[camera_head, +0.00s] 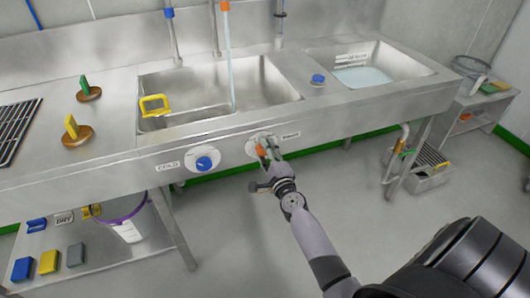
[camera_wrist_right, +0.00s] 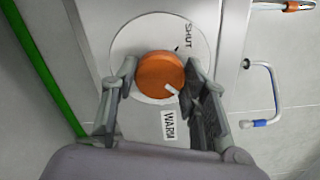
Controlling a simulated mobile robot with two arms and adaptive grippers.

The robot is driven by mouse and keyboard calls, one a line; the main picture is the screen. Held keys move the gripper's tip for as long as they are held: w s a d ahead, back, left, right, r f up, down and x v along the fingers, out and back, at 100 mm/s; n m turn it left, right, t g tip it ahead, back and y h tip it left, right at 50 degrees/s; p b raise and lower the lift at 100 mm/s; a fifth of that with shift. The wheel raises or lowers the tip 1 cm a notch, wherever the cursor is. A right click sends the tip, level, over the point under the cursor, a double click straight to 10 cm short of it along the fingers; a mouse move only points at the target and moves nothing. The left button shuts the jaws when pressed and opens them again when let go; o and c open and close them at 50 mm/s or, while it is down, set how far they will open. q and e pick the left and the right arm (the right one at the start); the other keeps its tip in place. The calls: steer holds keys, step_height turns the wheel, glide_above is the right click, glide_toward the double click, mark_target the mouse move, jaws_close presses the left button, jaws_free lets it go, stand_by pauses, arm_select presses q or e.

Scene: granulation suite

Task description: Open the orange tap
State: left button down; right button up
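The orange tap (camera_wrist_right: 160,75) is a round knob on a white dial plate (camera_wrist_right: 122,42) marked SHUT, with a WARM label beside it. Its white mark points away from SHUT. My right gripper (camera_wrist_right: 160,78) has one finger on each side of the knob, close against it, and looks shut on it. In the head view the right gripper (camera_head: 263,155) mostly covers the orange tap (camera_head: 261,151) on the sink's front panel. A pale blue stream of water (camera_head: 232,70) runs from the orange-collared spout (camera_head: 225,6) into the middle basin (camera_head: 262,85). My left gripper is not in view.
A blue COLD knob (camera_head: 204,163) sits left of the orange tap on the same panel. A yellow-handled item (camera_head: 154,104) is at the basin's left edge. A purple-rimmed bucket (camera_head: 125,222) stands on the lower shelf. The floor in front is clear.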

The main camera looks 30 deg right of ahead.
steer(key=o, duration=0.5)
steer(key=v, duration=1.2)
steer(key=shift+f, duration=0.1)
